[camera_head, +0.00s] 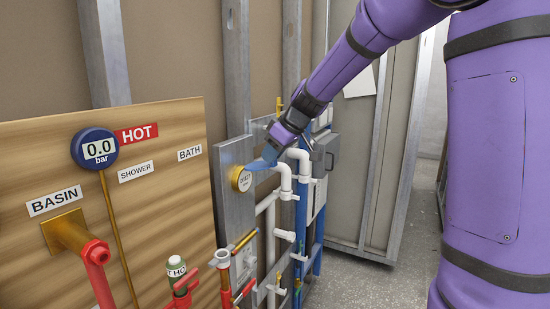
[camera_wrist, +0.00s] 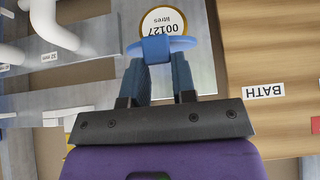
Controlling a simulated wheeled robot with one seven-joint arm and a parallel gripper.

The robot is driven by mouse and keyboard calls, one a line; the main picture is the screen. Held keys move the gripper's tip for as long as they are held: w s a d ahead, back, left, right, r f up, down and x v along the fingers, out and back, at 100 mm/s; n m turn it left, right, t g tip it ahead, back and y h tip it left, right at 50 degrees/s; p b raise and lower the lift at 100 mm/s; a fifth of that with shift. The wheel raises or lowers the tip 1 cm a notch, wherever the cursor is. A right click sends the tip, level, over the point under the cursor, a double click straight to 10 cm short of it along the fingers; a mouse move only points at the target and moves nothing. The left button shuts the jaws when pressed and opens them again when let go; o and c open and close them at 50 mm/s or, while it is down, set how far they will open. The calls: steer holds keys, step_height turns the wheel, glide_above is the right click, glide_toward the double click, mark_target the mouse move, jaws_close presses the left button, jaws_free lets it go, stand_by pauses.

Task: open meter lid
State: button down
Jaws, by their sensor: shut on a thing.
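The water meter (camera_head: 240,178) is a round brass-rimmed dial on a grey metal plate. Its white face, reading 00127 litres, shows upside down in the wrist view (camera_wrist: 163,24). The blue meter lid (camera_head: 260,164) stands out from the dial, leaving much of the face uncovered. In the wrist view the lid (camera_wrist: 186,43) is seen nearly edge-on, with a blue tab at its middle. My gripper (camera_head: 273,150) is shut on the lid; in the wrist view its two blue fingers (camera_wrist: 157,60) close around the tab. The lid's hinge is not clear.
White pipes (camera_head: 286,178) run close to the right of the meter, with blue pipes (camera_head: 301,205) beyond. A wooden panel (camera_head: 160,140) with a blue pressure gauge (camera_head: 95,148) stands at left. Red-handled valves (camera_head: 222,257) sit below. Open floor (camera_head: 370,285) lies at right.

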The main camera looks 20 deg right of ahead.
steer(key=shift+w+a+r+g, duration=0.2)
steer(key=shift+r+g, duration=0.05)
steer(key=shift+g, duration=0.05)
stand_by(0.5)
steer(key=c, duration=0.9)
jaws_free()
steer(key=shift+r, duration=0.1)
steer(key=v, duration=1)
steer(key=shift+a+r, duration=0.1)
steer(key=shift+r, duration=0.25)
